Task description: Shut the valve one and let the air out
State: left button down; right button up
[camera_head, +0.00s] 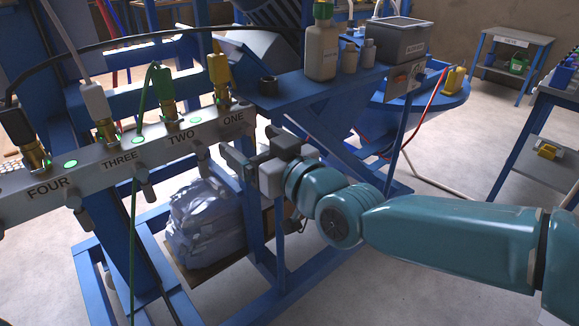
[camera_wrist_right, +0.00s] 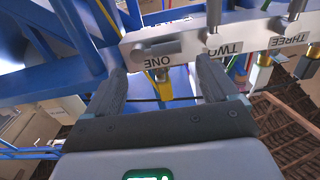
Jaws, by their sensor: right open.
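The grey manifold (camera_head: 120,157) carries the labels ONE, TWO, THREE and FOUR; it shows upside down in the right wrist view (camera_wrist_right: 255,30). Valve one's grey handle (camera_wrist_right: 155,48) lies along the bar beside the label ONE; the handles of valve two (camera_wrist_right: 213,25) and valve three (camera_wrist_right: 297,8) stand across the bar. A yellow fitting (camera_head: 218,70) rises above ONE. My right gripper (camera_head: 234,158) is open and empty at the manifold's right end; in the wrist view its fingers (camera_wrist_right: 160,75) stand apart, with valve one's handle ahead between them. My left gripper is out of view.
A blue shelf (camera_head: 330,85) with a beige bottle (camera_head: 321,50) and a grey box (camera_head: 400,40) stands behind my right arm. A blue frame post (camera_head: 252,210) and a wrapped bundle (camera_head: 200,225) are below the gripper. Hoses rise from the manifold.

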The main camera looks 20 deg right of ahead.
jog(key=v, duration=1.2)
jog(key=shift+s, duration=0.2)
jog(key=shift+d, duration=0.1)
